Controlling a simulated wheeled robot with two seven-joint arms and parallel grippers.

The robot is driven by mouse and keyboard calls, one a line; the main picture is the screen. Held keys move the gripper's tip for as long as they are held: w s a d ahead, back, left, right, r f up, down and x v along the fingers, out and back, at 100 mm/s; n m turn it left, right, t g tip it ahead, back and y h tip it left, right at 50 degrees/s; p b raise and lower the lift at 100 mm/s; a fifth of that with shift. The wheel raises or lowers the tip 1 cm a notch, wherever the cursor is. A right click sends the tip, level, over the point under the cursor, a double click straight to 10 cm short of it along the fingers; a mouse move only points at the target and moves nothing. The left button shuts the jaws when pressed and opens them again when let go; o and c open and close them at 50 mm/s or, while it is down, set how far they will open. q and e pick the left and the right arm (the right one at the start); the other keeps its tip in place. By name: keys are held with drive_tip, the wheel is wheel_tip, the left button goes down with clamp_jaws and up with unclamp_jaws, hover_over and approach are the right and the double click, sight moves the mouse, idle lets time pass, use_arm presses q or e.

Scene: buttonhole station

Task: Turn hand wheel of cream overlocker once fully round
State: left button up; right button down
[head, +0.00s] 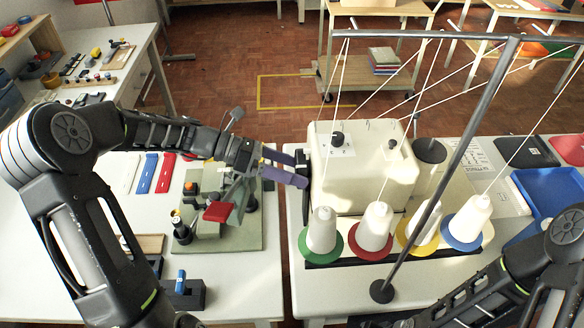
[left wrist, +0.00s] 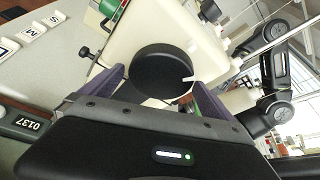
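The cream overlocker (head: 345,183) stands on the right-hand table. Its black hand wheel (head: 303,163) is on its left side, seen nearly edge-on and partly hidden by my fingers. In the left wrist view the hand wheel (left wrist: 160,72) is a round black disc with a white mark at its right edge. My left gripper (head: 283,168) has purple fingers and is at the wheel. Its fingers (left wrist: 160,92) are spread, one on each side of the wheel, with a visible gap at the left one; contact at the right one is unclear. My right gripper is not visible, only its arm at lower right.
Several thread cones (head: 373,226) stand in front of the overlocker, beneath a grey thread stand pole (head: 452,178) with threads running above. A green-based machine (head: 215,215) sits under my left forearm. A blue tray (head: 548,190) lies at right. A gap separates the two tables.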

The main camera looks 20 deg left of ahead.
use_arm(q)
drive_tip(key=c, duration=1.2)
drive_tip(key=shift+m, duration=0.3)
drive_tip(key=m+t+y+b, duration=0.1)
drive_tip(key=m+t+b, duration=0.2)
drive_tip(key=m, duration=0.1)
drive_tip(key=shift+f+b, duration=0.1)
drive_tip(key=shift+b, duration=0.3)
drive_tip(key=o, duration=1.3)
drive_tip(key=shift+c, duration=0.2)
